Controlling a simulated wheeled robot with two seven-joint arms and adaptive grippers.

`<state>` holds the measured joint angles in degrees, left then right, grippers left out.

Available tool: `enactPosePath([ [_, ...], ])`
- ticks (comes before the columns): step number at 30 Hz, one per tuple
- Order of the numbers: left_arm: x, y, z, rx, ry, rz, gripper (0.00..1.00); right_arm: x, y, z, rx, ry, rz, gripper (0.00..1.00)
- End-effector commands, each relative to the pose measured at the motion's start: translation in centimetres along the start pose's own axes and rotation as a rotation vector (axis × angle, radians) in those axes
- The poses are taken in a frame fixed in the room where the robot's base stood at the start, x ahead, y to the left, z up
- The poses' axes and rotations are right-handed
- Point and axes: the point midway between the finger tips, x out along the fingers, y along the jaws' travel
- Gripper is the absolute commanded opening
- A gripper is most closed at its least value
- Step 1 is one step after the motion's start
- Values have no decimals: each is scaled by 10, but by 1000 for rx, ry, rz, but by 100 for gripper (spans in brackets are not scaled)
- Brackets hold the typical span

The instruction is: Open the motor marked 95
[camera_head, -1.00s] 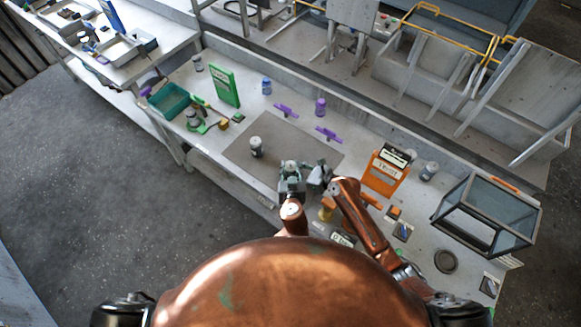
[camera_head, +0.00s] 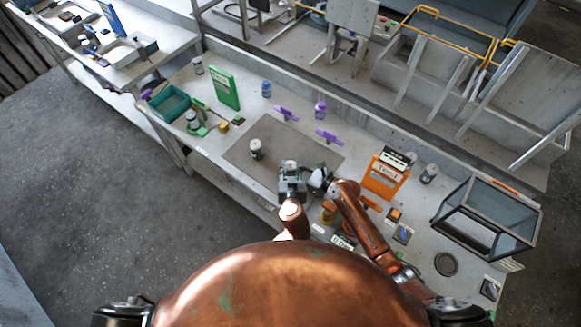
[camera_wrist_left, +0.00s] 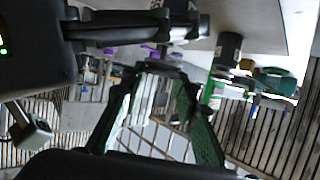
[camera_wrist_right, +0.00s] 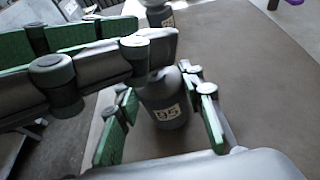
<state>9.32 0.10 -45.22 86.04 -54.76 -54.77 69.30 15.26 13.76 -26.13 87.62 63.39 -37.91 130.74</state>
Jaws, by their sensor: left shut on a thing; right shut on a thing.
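The motor marked 95 (camera_wrist_right: 167,112) is a dark cylinder with a white label, between the green-padded fingers of my right gripper (camera_wrist_right: 162,118) in the right wrist view. My left gripper (camera_head: 292,182) reaches across from the left in that view, and its fingers hide the motor's upper part. In the left wrist view, its fingertips (camera_wrist_left: 162,68) close near the dark right gripper crossing above. My right gripper also shows in the head view (camera_head: 318,178), close beside the left one. Both are shut, at the mat's near edge. The exact left contact is hidden.
A second dark motor (camera_head: 256,150) stands on the grey-brown mat (camera_head: 240,160). Purple tools (camera_head: 327,136), a green panel (camera_head: 224,90), a teal bin (camera_head: 168,101), an orange panel (camera_head: 383,180) and a glass-sided box (camera_head: 487,215) stand around. The mat's middle is mostly clear.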

Motion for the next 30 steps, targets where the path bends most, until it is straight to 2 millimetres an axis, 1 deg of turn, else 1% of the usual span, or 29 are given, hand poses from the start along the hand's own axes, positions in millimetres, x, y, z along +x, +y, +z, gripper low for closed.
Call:
enactPosePath([
  [1,0,-8,-6,-1,4,-18,0,-5,-10,-7,2,11,-18,0],
  [6,-9,-6,-25,-3,3,-12,0,-4,-7,-6,2,10,-13,0],
  [9,-13,-5,-33,-3,1,-10,0,-3,-5,-5,2,8,-9,0],
  [12,-14,-5,-36,-1,1,-8,0,-2,-3,-4,3,7,-5,0],
  [17,-14,-4,-36,0,0,-7,0,-2,-2,-4,3,5,-3,0],
  [18,-14,-4,-36,0,0,-7,0,-1,-2,-3,3,5,-2,36],
  [27,-14,-4,-36,0,1,-5,0,-1,-2,-2,2,3,-3,56],
  [30,-14,-3,-36,0,1,-5,0,-1,-2,-2,1,3,-4,56],
])
